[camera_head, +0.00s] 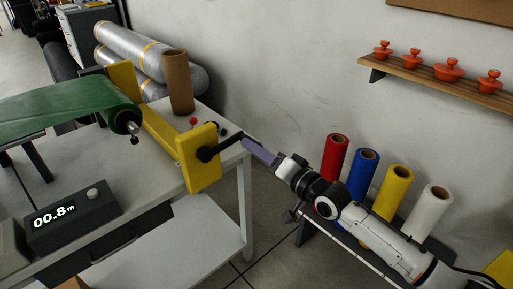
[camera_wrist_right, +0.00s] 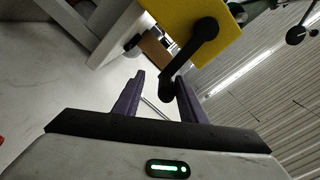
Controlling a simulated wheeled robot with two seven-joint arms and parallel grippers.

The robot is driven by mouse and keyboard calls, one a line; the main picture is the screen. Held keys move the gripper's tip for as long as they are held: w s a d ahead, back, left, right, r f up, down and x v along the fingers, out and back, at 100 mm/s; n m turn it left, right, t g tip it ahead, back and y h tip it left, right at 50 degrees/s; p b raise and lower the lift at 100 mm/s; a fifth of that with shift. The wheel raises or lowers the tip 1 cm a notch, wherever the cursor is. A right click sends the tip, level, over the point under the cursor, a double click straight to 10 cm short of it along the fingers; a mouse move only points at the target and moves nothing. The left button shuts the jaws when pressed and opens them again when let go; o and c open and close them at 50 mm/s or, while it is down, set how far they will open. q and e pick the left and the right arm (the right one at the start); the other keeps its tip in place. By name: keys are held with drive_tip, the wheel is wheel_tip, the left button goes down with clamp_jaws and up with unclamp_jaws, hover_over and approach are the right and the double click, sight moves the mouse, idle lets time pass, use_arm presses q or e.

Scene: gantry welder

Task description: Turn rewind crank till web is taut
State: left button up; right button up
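The rewind crank (camera_head: 222,147) is a black arm on the yellow end bracket (camera_head: 200,172) of the winder. The green web (camera_head: 65,108) runs from the left over a roll behind the bracket; its tautness is hard to judge. My right gripper (camera_head: 250,145) has purple fingers and reaches the crank's outer end from the right. In the right wrist view the fingers (camera_wrist_right: 157,97) stand apart, and the crank's black end (camera_wrist_right: 168,88) shows near the right finger's tip. I cannot tell whether they touch. My left gripper is not in view.
The counter box (camera_head: 70,215) on the table reads 00.8 m. A cardboard tube (camera_head: 178,82) and a small red knob stand behind the crank. Red, blue, yellow and white rolls (camera_head: 398,192) stand on a low rack beside my right arm. A shelf (camera_head: 440,80) hangs on the wall.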

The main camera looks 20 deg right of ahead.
drive_tip(key=shift+r, duration=0.25)
drive_tip(key=shift+s, duration=0.15)
drive_tip(key=v, duration=1)
drive_tip(key=shift+f, duration=0.15)
